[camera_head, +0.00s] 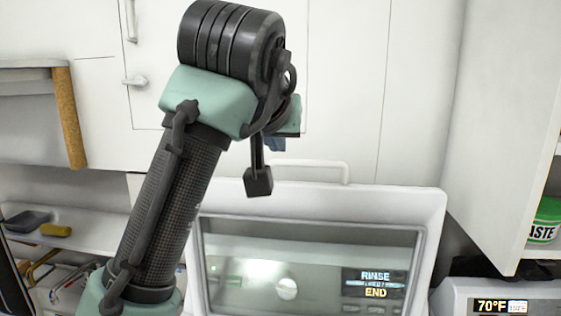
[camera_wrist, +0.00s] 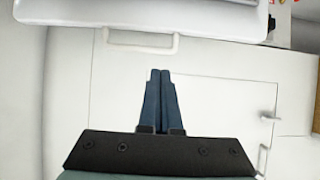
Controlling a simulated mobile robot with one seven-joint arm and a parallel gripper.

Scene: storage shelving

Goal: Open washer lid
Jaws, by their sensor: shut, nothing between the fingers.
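The washer lid (camera_head: 324,200) is a white frame around a dark glass window, with a "RINSE END" readout showing in it. A thin white handle (camera_head: 318,162) loops up from its top edge. In the wrist view the handle (camera_wrist: 141,47) hangs below the white edge of the lid (camera_wrist: 190,12). My gripper (camera_wrist: 160,72) has its two blue fingers together, with nothing between them. In the head view my arm mostly hides the fingers. I cannot tell how far the lid stands open.
White cupboard doors (camera_head: 345,90) stand behind. At left, a shelf (camera_head: 100,232) holds a dark item (camera_head: 27,221) and a yellow one (camera_head: 56,230). At right are a white side panel (camera_head: 500,110), a green tub (camera_head: 546,222) and a unit reading 70°F (camera_head: 500,306).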

